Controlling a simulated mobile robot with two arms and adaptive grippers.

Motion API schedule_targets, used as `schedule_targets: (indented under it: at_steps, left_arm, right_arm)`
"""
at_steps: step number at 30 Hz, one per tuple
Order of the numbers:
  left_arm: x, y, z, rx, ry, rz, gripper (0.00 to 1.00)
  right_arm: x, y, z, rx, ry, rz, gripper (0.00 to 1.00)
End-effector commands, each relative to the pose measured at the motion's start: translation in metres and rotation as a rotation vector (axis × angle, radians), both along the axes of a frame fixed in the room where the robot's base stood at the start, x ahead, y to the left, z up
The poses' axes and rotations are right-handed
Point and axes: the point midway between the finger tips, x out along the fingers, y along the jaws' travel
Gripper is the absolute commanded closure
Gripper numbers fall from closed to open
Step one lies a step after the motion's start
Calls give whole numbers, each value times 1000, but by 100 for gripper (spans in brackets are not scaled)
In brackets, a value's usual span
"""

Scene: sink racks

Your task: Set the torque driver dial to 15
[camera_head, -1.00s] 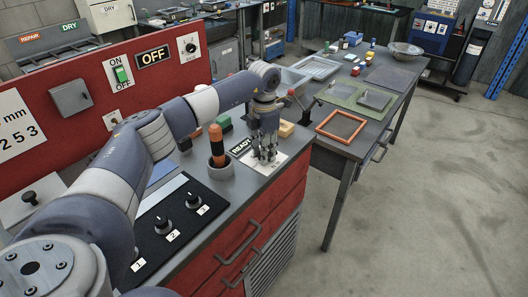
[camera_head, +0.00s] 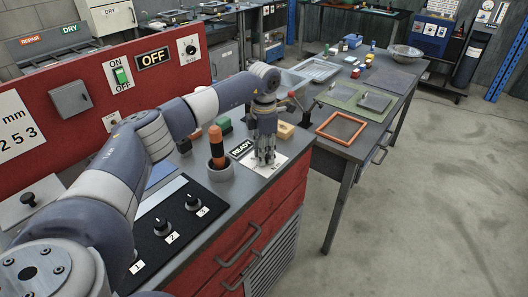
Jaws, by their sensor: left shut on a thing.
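My left gripper (camera_head: 264,156) points straight down over a white card (camera_head: 279,164) with dark marks at the bench's right end. Its fingers are shut close together on something small at the card; the fingers hide it, so the dial and its setting cannot be read. An orange and black handled tool (camera_head: 216,147) stands upright in a round grey holder (camera_head: 221,171), just left of the gripper and apart from it. My right gripper is not in view.
A READY label (camera_head: 242,149) lies between holder and card. A black panel with several knobs (camera_head: 191,201) is nearer me. A red back panel (camera_head: 80,130) stands at the left.

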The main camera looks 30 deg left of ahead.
Motion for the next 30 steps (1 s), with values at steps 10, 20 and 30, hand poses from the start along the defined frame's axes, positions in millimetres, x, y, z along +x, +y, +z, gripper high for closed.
schedule_targets:
  at_steps: [10, 20, 30]
  left_arm:
    - [1, 0, 1, 0, -3, 0, 50]
    - [1, 0, 27, -1, -6, 1, 50]
    - [1, 0, 96, -1, -6, 0, 50]
  right_arm:
    - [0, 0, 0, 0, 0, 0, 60]
    - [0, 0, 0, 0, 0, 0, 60]
    - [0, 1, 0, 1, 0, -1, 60]
